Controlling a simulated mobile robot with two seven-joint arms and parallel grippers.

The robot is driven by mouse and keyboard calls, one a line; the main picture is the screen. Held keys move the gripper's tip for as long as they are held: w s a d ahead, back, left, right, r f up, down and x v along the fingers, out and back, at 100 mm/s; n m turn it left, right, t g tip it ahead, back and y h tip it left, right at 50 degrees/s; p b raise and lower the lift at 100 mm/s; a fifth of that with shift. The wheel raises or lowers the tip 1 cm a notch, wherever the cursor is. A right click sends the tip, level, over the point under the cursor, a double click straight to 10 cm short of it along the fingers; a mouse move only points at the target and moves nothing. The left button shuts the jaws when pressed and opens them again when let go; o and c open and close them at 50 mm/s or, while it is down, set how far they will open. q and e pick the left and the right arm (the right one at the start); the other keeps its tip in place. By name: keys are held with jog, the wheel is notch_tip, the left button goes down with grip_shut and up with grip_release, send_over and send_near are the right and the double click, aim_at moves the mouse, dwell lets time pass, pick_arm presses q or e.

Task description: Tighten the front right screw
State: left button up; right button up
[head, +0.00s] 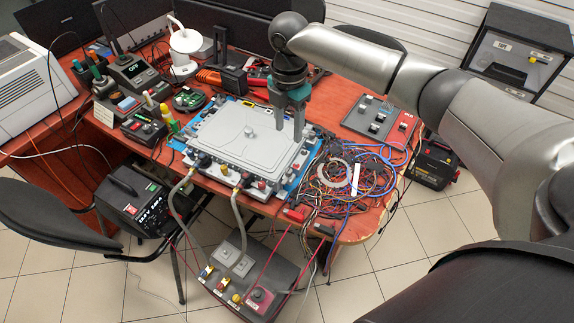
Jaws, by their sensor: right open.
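A grey flat plate unit (228,146) with a round knob in its middle lies on a blue base on the red-brown table. Small screws and fittings line its edges. Its front right corner (262,185) shows small fittings, but I cannot make out which one is the screw. My right gripper (289,125) points down over the right rear part of the plate, its fingers apart with nothing between them. It hides part of the plate's right edge. I cannot tell its exact height above the plate. My left gripper is out of view.
Two hoses (236,215) run from the plate's front edge to a grey box (255,275) below. A tangle of coloured wires (350,180) lies right of the plate. A grey panel with switches (378,120) is beyond it. Electronics crowd the table's left.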

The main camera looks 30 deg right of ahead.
aim_at(289, 170)
notch_tip(289, 170, down, 15)
jog(key=b, duration=0.3)
jog(key=shift+c, duration=0.3)
jog(key=shift+d, duration=0.1)
grip_shut()
dwell(0.3)
